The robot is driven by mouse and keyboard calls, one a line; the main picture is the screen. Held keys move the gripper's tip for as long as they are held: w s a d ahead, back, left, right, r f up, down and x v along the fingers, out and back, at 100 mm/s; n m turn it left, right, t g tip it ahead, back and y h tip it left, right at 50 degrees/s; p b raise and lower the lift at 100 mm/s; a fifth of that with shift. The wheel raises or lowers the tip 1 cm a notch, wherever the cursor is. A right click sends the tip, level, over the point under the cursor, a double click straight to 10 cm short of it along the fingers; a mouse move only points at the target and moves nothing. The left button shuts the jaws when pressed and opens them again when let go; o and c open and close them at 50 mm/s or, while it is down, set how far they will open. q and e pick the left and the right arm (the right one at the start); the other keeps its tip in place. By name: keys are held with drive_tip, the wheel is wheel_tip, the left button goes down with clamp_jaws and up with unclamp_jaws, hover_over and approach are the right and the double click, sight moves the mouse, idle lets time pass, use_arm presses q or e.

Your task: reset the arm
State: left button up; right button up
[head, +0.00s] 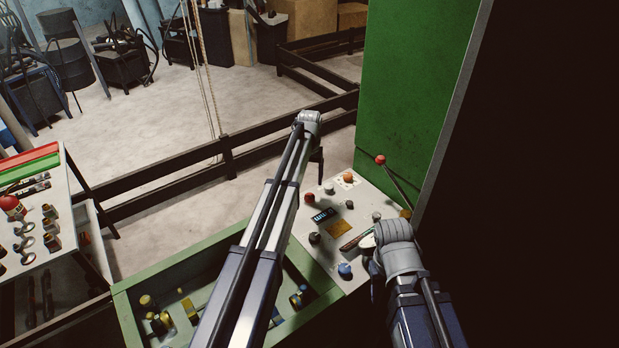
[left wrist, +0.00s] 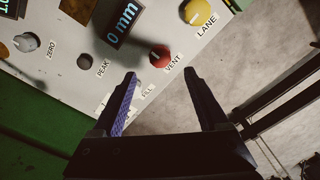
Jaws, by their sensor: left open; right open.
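My left gripper (head: 318,168) hangs from the end of its long arm, beside the far left edge of the control panel (head: 330,250). In the left wrist view its two dark fingers (left wrist: 159,76) are apart with nothing between them. The red VENT knob (left wrist: 159,56) lies just beyond the gap, and I see no contact. My right gripper (head: 376,278) is mostly hidden by its own wrist, low over the panel's right side. A lever with a red ball (head: 381,160) leans up and left from the panel's far right.
The panel carries a display (left wrist: 122,22), a yellow LANE knob (left wrist: 196,11) and a blue knob (head: 345,270). A green tray (head: 122,302) with fittings lies below my left arm. A tall green cabinet (head: 410,80) stands behind. A side table (head: 75,195) holds fittings at left.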

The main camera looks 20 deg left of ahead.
use_arm(q)
drive_tip(key=s+d, duration=0.3)
drive_tip(key=s, duration=0.2)
drive_tip(key=s+d+f+m+b, duration=0.1)
drive_tip(key=s+d, duration=0.3)
drive_tip(key=s, duration=0.2)
drive_tip(key=s+d+f+m+b, duration=0.1)
drive_tip(key=s+d, duration=0.3)
drive_tip(key=s, duration=0.2)
drive_tip(key=shift+s+d+f+y, duration=0.15)
drive_tip(key=shift+d+f+y, duration=0.05)
drive_tip(key=shift+y, duration=0.1)
drive_tip(key=s+d+m, duration=0.1)
drive_tip(key=s+d, duration=0.1)
drive_tip(key=s, duration=0.4)
drive_tip(key=s+d+f+m+b, duration=0.1)
drive_tip(key=s, duration=0.6)
drive_tip(key=s+d+m+b, duration=0.1)
drive_tip(key=s+d, duration=0.1)
drive_tip(key=s, duration=0.4)
drive_tip(key=shift+s+d+f+y, duration=0.15)
drive_tip(key=shift+d+f+y, duration=0.15)
drive_tip(key=shift+f, duration=0.1)
